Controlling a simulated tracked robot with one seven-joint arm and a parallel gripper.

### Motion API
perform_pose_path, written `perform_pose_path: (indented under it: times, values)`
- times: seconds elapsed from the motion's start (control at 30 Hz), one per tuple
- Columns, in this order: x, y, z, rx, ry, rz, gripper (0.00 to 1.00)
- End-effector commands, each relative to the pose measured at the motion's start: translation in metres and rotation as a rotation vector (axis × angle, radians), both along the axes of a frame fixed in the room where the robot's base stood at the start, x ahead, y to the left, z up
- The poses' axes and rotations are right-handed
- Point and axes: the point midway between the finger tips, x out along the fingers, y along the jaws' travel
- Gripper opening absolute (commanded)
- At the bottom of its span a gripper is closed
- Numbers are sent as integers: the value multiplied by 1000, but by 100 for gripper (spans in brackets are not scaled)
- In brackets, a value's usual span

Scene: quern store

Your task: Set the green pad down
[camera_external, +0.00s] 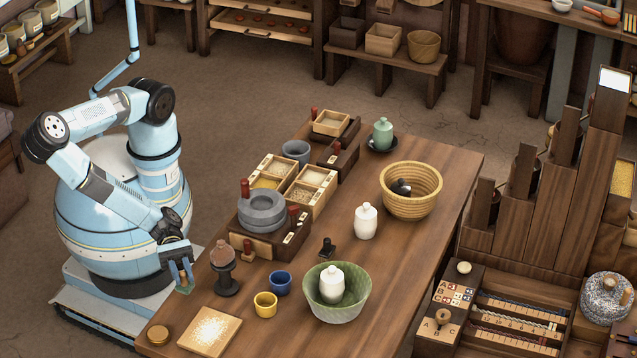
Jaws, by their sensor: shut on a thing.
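My gripper (180,272) hangs low beside the left edge of the wooden table (395,270), with its blue fingers pointing down. It is shut on the green pad (185,289), a small, thin piece at the fingertips. The fingers hide part of the pad. The pad shows at the table's left edge; I cannot tell whether it is over the tabletop or just off it, or whether it touches anything.
Near my gripper stand a brown bulb on a dark stand (223,262), a grey quern (262,210), a flour-dusted board (210,331) and a round lid (158,335). Yellow (265,304) and blue cups (280,284) are further right. The table's front right is bare.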

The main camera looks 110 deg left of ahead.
Motion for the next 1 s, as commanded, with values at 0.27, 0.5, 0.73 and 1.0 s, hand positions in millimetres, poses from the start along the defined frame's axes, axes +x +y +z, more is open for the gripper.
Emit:
perform_pose_path:
  times: [0.27, 0.5, 0.73, 1.0]
  values:
    - [1, 0, -30, 1, 0, 0, 0]
    - [0, 0, -42, -1, -1, 1, 0]
    - [0, 0, -44, 0, 0, 0, 0]
    - [0, 0, -43, -1, -1, 1, 52]
